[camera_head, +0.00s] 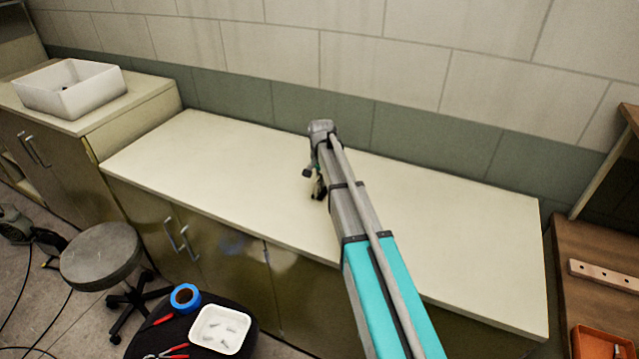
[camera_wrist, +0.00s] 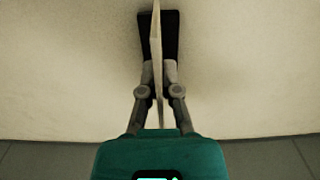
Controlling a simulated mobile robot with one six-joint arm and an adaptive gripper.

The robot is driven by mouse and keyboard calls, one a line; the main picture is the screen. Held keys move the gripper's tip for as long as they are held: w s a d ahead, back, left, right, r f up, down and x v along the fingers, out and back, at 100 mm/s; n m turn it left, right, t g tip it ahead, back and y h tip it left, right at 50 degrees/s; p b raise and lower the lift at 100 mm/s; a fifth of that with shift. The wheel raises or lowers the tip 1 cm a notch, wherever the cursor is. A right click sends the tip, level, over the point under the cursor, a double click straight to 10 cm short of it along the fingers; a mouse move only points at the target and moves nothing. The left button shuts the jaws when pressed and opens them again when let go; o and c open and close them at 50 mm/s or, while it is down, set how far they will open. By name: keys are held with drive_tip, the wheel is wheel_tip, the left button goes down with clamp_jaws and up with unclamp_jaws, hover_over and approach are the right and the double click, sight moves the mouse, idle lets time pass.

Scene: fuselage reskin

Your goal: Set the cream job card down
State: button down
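The cream job card (camera_wrist: 156,50) shows edge-on in the wrist view as a thin upright strip between the dark fingertips of my gripper (camera_wrist: 159,36). The fingers are closed in on it from both sides. In the head view my gripper (camera_head: 318,188) hangs pointing down over the middle of the long cream countertop (camera_head: 235,165). The card cannot be made out there, being hidden or too small. I cannot tell whether its lower edge touches the countertop.
The countertop is bare on both sides of my arm, with a tiled wall behind it. A white bin (camera_head: 70,92) stands on the left cabinet. A stool (camera_head: 101,256), blue tape (camera_head: 185,297) and white tray (camera_head: 221,330) are in front. A wooden bench (camera_head: 590,240) is at right.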

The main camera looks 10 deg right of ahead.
drive_tip(key=shift+r, duration=0.15)
drive_tip(key=shift+r+p, duration=0.95)
drive_tip(key=shift+p, duration=0.15)
drive_tip(key=s+r+p, duration=1.1)
drive_tip(key=s, duration=0.3)
drive_tip(key=shift+r, duration=0.15)
wheel_tip(320, 180, down, 6)
drive_tip(key=b, duration=0.6)
drive_tip(key=shift+f, duration=0.2)
drive_tip(key=shift+s, duration=0.15)
